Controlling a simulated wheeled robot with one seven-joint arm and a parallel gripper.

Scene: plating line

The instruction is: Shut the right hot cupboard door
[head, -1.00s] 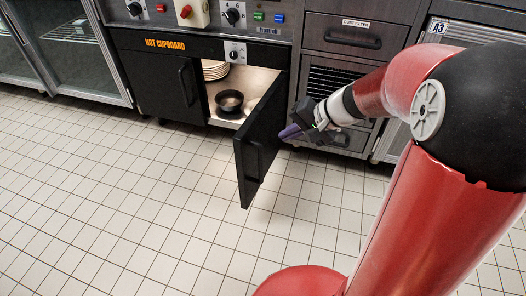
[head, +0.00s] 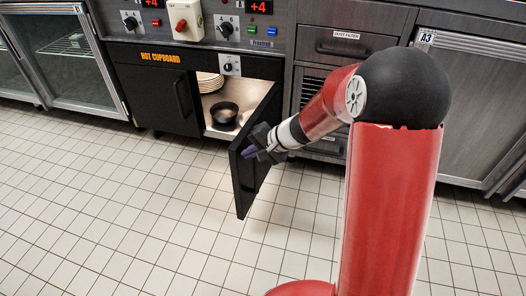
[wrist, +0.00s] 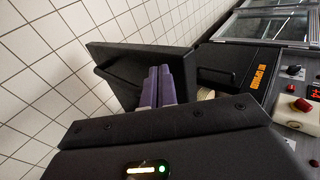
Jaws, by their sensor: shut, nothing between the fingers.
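The right hot cupboard door (head: 244,187) is black and stands wide open, swung out from its right side. In the wrist view the door (wrist: 120,62) is a dark panel just ahead of the fingers. My gripper (head: 250,152) is shut and empty, with purple fingers at the door's upper part in the head view. Its two fingers lie side by side in the wrist view (wrist: 156,84), overlapping the door in the picture. I cannot tell whether they touch it. My gripper and wrist hide part of the door's upper area.
The open compartment holds a dark pot (head: 224,113) and a stack of plates (head: 210,83). The left cupboard door (head: 160,98) is shut. Control knobs and a red switch (head: 182,24) sit above. Drawers (head: 345,42) stand to the right. The tiled floor (head: 120,220) in front is clear.

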